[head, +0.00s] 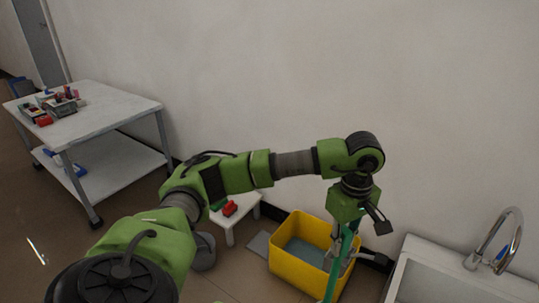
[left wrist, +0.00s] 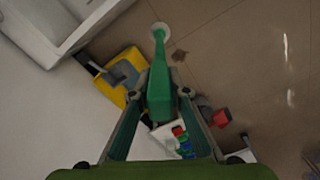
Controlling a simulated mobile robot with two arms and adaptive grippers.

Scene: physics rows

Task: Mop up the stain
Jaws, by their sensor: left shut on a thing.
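My left gripper (head: 343,252) is shut on the green handle of a mop (head: 334,275), in front of the yellow bucket in the head view. In the left wrist view, the mop handle (left wrist: 160,80) passes between the fingers of my left gripper (left wrist: 160,94) and runs away to a whitish round mop head (left wrist: 160,31) low over the floor. I cannot tell whether the head touches the floor. A small brown stain (left wrist: 179,55) shows on the floor, beside the mop head and apart from it. My right gripper is not in view.
A yellow bucket (head: 283,270) stands by the wall, with a white sink (head: 450,284) and tap to its right. A low white stool (head: 247,205) holds coloured items. A white two-level table (head: 112,112) stands at the left. In the wrist view, tiled floor (left wrist: 250,60) is largely open.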

